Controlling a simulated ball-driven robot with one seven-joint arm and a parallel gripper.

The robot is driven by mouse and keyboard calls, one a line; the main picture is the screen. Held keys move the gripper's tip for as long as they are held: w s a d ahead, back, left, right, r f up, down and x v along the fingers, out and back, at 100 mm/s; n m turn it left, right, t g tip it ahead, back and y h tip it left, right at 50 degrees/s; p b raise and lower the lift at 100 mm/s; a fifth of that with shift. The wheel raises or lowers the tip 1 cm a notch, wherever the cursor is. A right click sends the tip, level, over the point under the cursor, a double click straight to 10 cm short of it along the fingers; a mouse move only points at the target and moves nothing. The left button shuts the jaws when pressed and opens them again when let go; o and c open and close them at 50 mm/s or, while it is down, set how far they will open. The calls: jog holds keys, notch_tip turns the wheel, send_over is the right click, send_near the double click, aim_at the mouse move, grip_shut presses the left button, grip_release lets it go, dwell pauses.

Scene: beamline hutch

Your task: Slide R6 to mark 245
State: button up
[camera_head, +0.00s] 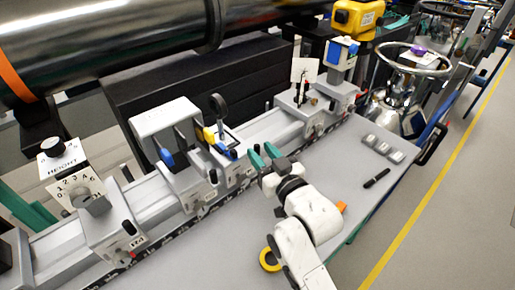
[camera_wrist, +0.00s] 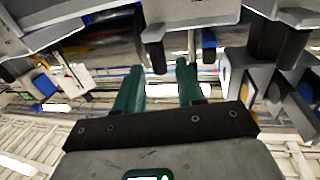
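A grey rail (camera_head: 262,129) with several carriages on it runs diagonally across the bench in the head view. I cannot read R6 on any carriage, nor the mark 245 on the scale. My gripper (camera_head: 264,154) is at the front side of the rail, just right of the middle carriages (camera_head: 237,168). Its two teal fingers are apart with nothing held between them. In the wrist view my gripper (camera_wrist: 160,85) points at a dark knob (camera_wrist: 155,55) under a grey carriage body. The knob appears between the fingertips and beyond them; contact is not visible.
A carriage with a height plate (camera_head: 75,190) stands at the left. A carriage with a white card (camera_head: 304,72) stands farther right. A tape roll (camera_head: 270,260), a pen (camera_head: 376,178) and small grey blocks (camera_head: 383,148) lie on the bench (camera_head: 345,165). A large dark pipe (camera_head: 120,40) runs behind.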

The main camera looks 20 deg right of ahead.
jog(key=s, duration=0.7)
jog(key=shift+s+d+b, duration=0.4)
jog(key=shift+b, duration=0.05)
